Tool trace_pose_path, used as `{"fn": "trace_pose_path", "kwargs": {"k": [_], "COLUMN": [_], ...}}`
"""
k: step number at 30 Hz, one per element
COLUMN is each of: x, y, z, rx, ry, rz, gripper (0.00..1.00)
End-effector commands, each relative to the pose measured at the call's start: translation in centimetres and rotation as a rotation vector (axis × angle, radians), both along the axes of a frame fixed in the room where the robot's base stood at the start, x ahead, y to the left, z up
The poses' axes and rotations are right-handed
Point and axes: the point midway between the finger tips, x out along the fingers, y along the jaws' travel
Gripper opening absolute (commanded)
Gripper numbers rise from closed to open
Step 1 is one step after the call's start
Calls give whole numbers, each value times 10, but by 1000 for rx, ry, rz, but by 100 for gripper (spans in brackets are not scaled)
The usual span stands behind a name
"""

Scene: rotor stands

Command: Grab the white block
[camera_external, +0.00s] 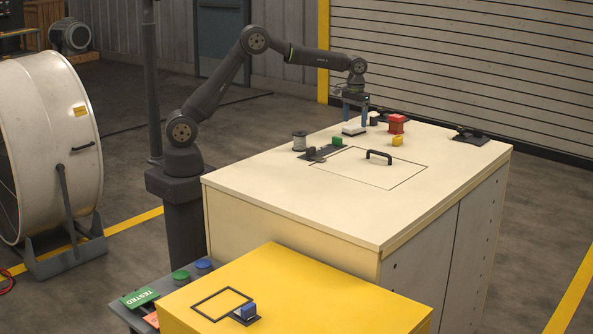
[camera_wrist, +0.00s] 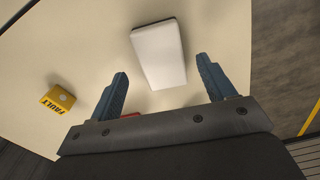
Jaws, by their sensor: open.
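The white block (camera_external: 354,129) lies flat on the cream cabinet top near its far edge. In the wrist view the white block (camera_wrist: 159,54) is a plain, slightly tilted rectangle. My gripper (camera_external: 355,117) hangs above the block, fingers pointing down. In the wrist view my gripper (camera_wrist: 160,66) has its two blue fingers spread wide with nothing between them. The gap between the fingertips and the block's height cannot be judged exactly.
A yellow block marked FAULT (camera_wrist: 58,98) lies left of the white block in the wrist view; it also shows outside (camera_external: 397,140).

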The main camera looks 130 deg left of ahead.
Motion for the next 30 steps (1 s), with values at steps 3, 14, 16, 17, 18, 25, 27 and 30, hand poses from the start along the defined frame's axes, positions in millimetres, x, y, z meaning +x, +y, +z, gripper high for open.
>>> {"fn": "trace_pose_path", "kwargs": {"k": [3,14,16,17,18,25,27,30], "x": [-3,-2,-2,-2,-2,-2,-2,-2], "y": [0,0,0,0,0,0,0,0], "z": [-20,-34,-34,-34,-34,-33,-33,-33], "rx": [-3,0,0,0,0,0,0,0], "ry": [2,0,0,0,0,0,0,0], "rz": [0,0,0,0,0,0,0,0], "gripper": [75,75,68,62,54,26,26,26]}}
